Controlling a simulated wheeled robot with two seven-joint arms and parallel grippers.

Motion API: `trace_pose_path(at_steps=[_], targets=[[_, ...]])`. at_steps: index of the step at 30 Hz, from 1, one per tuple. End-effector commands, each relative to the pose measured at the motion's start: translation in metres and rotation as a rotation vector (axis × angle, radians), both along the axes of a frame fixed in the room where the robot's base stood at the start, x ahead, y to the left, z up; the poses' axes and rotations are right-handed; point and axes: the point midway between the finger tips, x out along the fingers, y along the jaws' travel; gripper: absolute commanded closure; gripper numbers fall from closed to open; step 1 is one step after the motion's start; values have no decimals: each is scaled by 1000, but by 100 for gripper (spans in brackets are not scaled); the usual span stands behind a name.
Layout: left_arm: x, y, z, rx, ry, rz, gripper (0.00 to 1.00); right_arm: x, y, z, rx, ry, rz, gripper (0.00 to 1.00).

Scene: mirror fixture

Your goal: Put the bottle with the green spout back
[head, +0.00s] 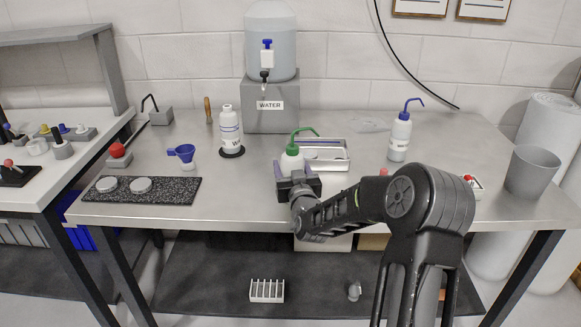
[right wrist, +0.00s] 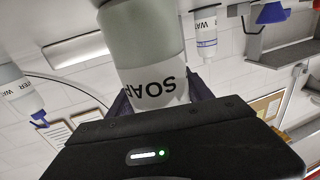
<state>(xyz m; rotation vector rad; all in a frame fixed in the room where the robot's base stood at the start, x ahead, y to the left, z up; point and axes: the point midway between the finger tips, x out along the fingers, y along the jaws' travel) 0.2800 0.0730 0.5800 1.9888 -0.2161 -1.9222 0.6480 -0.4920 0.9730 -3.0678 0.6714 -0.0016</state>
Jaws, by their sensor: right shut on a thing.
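The bottle with the green spout (head: 292,160) is at the middle of the steel table, in front of the metal tray, with its green spout (head: 306,131) bent to the right. My right gripper (head: 298,186) is shut on its body. In the right wrist view the held bottle (right wrist: 150,55) shows a SOAP label, upside down, between the fingers. The gripper hides its lower part in the head view, so I cannot tell whether its base touches the table. My left gripper is not in view.
A metal tray (head: 336,165) lies just behind the held bottle. A white bottle (head: 229,130) on a dark round mat stands left, a blue-spout bottle (head: 399,138) right. A grey bin (head: 529,171) is far right, a speckled mat (head: 170,190) front left. A water tank (head: 271,45) stands behind.

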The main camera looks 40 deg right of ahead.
Motion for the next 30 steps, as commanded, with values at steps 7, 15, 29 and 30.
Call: trace_pose_path(at_steps=[7, 15, 29, 30], targets=[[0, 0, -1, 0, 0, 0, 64, 0, 0, -1, 0, 0, 0, 25], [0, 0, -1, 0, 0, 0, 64, 0, 0, -1, 0, 0, 0, 19], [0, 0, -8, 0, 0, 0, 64, -40, 19, 0, -2, 1, 1, 19], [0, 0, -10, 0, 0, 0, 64, -48, 22, 0, -2, 1, 1, 19]])
